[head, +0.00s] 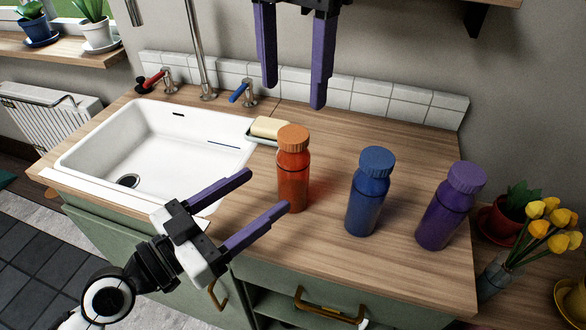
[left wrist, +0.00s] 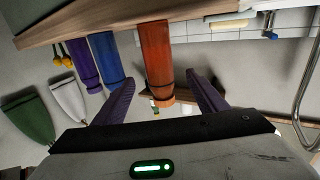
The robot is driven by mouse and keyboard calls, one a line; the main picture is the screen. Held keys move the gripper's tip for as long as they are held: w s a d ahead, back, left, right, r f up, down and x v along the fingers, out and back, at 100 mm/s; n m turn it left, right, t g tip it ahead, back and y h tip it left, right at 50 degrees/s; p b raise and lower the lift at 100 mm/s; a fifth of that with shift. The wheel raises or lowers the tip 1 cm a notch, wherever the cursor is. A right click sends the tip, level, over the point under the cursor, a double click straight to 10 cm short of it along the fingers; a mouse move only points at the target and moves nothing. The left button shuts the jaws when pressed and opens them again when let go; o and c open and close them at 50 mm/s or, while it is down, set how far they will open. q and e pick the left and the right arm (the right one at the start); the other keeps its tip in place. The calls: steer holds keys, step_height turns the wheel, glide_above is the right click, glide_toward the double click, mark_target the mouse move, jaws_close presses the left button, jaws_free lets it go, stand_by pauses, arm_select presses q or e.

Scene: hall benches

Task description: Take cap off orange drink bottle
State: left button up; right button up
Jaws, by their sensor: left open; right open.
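The orange drink bottle (head: 293,185) stands upright on the wooden counter, right of the sink, with its ribbed orange cap (head: 293,138) on. My left gripper (head: 268,190) is open and empty, left of and in front of the bottle, its fingers pointing towards it. One fingertip overlaps the bottle's lower edge in the head view; I cannot tell whether it touches. In the left wrist view, the orange bottle (left wrist: 156,55) appears upside down, ahead of and between the open fingers (left wrist: 160,80). My right gripper (head: 293,97) is open and empty, fingers pointing down, above and apart from the cap in the picture.
A blue bottle (head: 367,195) and a purple bottle (head: 447,212) stand to the right. A soap dish with soap (head: 270,127) sits behind the orange bottle, by the white sink (head: 75,160). Taps line the tiled back wall. Yellow flowers (head: 540,225) stand beyond the counter's right end.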

mark_target(281, 179)
arm_select(q)
steer(key=x, duration=0.8)
steer(key=shift+w+d, duration=0.2)
steer(key=shift+d, duration=0.2)
jaws_close()
arm_select(e)
steer(key=m, duration=0.8)
steer(key=shift+f+m, duration=0.1)
steer(key=shift+m, duration=0.3)
steer(key=shift+f, duration=3.95)
